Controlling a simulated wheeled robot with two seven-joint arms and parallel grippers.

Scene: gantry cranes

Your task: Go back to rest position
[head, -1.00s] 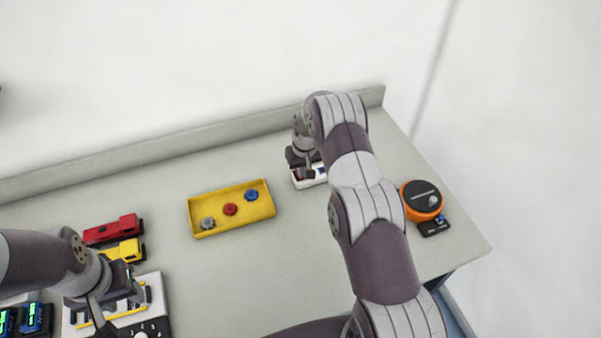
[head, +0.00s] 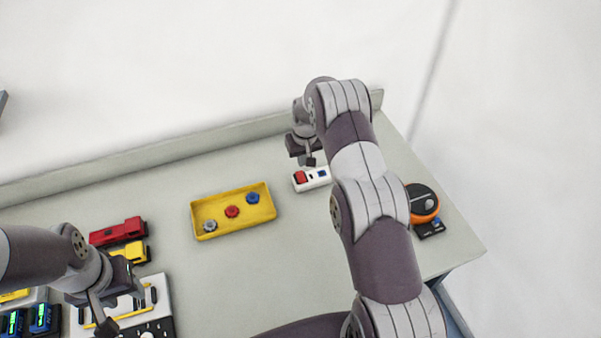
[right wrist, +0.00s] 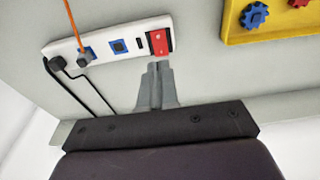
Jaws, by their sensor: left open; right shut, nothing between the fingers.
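My right gripper (head: 309,161) is at the back of the table, behind a white power strip (head: 318,178) with a red switch. In the right wrist view its fingers (right wrist: 158,68) are shut and empty, with their tips close to the red switch (right wrist: 159,42); I cannot tell whether they touch it. My left gripper (head: 122,309) is open at the lower left, over a white device with yellow bars (head: 157,291). The arm links hide part of the table on the right.
A yellow tray (head: 221,236) holds several small gears in the middle. Red (head: 118,232) and yellow (head: 136,252) toy trucks stand at the left. An orange and black round device (head: 424,203) is at the right. A raised ledge (head: 200,140) runs along the back edge. The middle front is clear.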

